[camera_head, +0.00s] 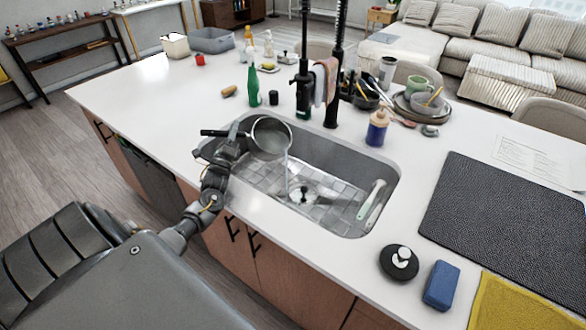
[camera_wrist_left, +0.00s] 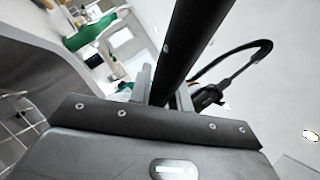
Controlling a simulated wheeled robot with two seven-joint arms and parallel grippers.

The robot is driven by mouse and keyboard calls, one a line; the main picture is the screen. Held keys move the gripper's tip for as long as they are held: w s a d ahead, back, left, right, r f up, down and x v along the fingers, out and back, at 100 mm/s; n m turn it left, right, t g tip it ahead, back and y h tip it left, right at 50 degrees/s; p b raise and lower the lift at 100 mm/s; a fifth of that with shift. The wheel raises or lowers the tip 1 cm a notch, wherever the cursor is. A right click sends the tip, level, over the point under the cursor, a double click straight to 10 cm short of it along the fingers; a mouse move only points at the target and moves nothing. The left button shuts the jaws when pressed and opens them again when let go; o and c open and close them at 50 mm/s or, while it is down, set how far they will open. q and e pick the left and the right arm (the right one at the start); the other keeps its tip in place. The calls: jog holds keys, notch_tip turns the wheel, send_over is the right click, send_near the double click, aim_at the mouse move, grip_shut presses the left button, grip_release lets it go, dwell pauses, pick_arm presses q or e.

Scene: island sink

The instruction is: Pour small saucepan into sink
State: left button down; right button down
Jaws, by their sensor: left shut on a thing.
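A small grey saucepan (camera_head: 271,137) is held tilted over the left end of the sink (camera_head: 330,147). A thin stream of clear liquid (camera_head: 287,175) runs from its rim down into the basin, near the drain. My left gripper (camera_head: 225,142) is shut on the saucepan's dark handle (camera_head: 212,132), which points left. In the left wrist view the black handle (camera_wrist_left: 190,50) runs up between the fingers. The saucepan's inside bottom is partly hidden. My right gripper is not in view.
A white-green brush (camera_head: 370,200) lies in the sink's right side. A black faucet (camera_head: 304,85), green bottle (camera_head: 254,85) and soap dispenser (camera_head: 377,128) stand behind the sink. A dark drying mat (camera_head: 510,215), blue sponge (camera_head: 441,285) and black-white stopper (camera_head: 399,262) lie to the right.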

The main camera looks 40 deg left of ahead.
pick_arm(q)
jog(key=shift+s+d+r+m+t+h, duration=0.1)
jog(key=shift+d+r+m+t+h, duration=0.2)
jog(key=shift+d+m, duration=0.35)
dwell(1.5)
jog(key=shift+s+d+r+m+t+h, duration=0.1)
jog(key=shift+d+r+m+t+h, duration=0.25)
jog(key=shift+d+r+m+h, duration=0.25)
jog(key=shift+d+r+m+t+h, duration=0.2)
jog(key=shift+d+m+t+h, duration=0.25)
jog(key=shift+m, duration=0.3)
dwell(1.8)
jog(key=shift+s+d+m+t+h+b, duration=0.1)
jog(key=shift+d+m+t+h+b, duration=0.15)
jog(key=shift+d+m+h+b, duration=0.4)
jog(key=shift+d+m+t+h+b, duration=0.15)
jog(key=shift+d+m+t+h, duration=0.2)
jog(key=shift+m, duration=0.6)
dwell(0.6)
jog(key=shift+d+r+m+h, duration=0.15)
jog(key=shift+d+m+h, duration=0.1)
jog(key=shift+m+h, duration=0.25)
